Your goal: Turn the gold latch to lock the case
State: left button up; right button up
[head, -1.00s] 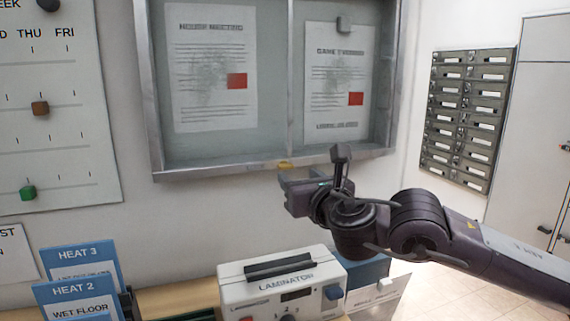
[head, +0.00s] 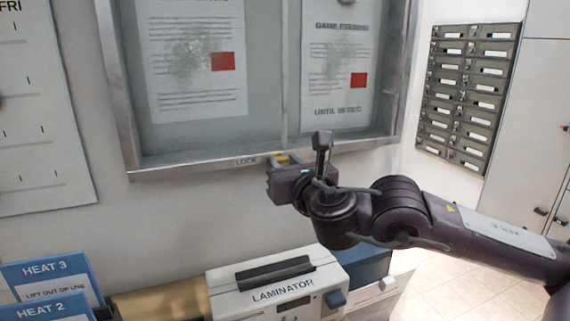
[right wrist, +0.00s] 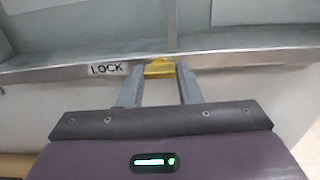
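The case (head: 200,163) is a grey metal-framed glass notice case on the wall. Its gold latch (right wrist: 159,69) sits on the bottom frame rail, just right of a LOCK label (right wrist: 108,69). In the head view the latch (head: 281,159) is small and partly hidden by my right gripper (head: 284,163). In the right wrist view the two fingers of the right gripper (right wrist: 159,78) are apart, with the latch between their tips. I cannot tell whether either finger touches it. My left gripper is in neither view.
Below the case, a white laminator (head: 275,288) and blue HEAT signs (head: 50,278) stand on a wooden surface. A bank of mailboxes (head: 468,95) hangs on the right wall. The wall under the case is clear around my gripper.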

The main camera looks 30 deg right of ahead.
jog(key=c, duration=0.4)
jog(key=shift+c, duration=0.2)
jog(key=shift+m, duration=0.3)
jog(key=m, duration=0.3)
jog(key=shift+m, duration=0.3)
jog(key=m, duration=0.3)
jog(key=shift+m, duration=0.3)
jog(key=m, duration=0.5)
jog(key=shift+m, duration=0.3)
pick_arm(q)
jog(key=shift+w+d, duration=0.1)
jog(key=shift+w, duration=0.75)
pick_arm(e)
jog(key=shift+r+m, duration=0.1)
jog(key=shift+m, duration=2.1)
